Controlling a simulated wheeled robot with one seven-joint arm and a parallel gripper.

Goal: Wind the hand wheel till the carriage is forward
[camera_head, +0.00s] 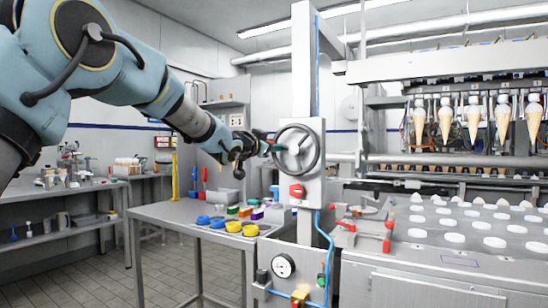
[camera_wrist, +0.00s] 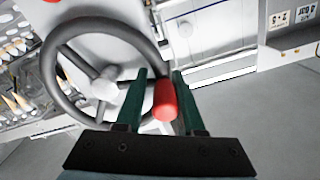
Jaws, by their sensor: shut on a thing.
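The hand wheel (camera_head: 316,147) is a dark grey ring with spokes and a pale hub, mounted upright on a white post. In the wrist view the wheel (camera_wrist: 72,32) fills the left and middle. Its red handle (camera_wrist: 165,100) stands out at the rim's right side. My gripper (camera_head: 268,147) is at the wheel's left edge in the head view. In the wrist view its green fingers (camera_wrist: 160,74) are on both sides of the red handle, shut on it. The carriage appears to be the row of cone holders (camera_head: 474,100) at upper right, carrying several cones. How far forward it stands is unclear.
A red switch (camera_head: 297,191) sits below the wheel, and a gauge (camera_head: 283,265) lower down. A side table (camera_head: 165,212) with blue and yellow rings stands left of the post. The machine bed (camera_head: 400,270) with white discs is at right. Floor is clear at lower left.

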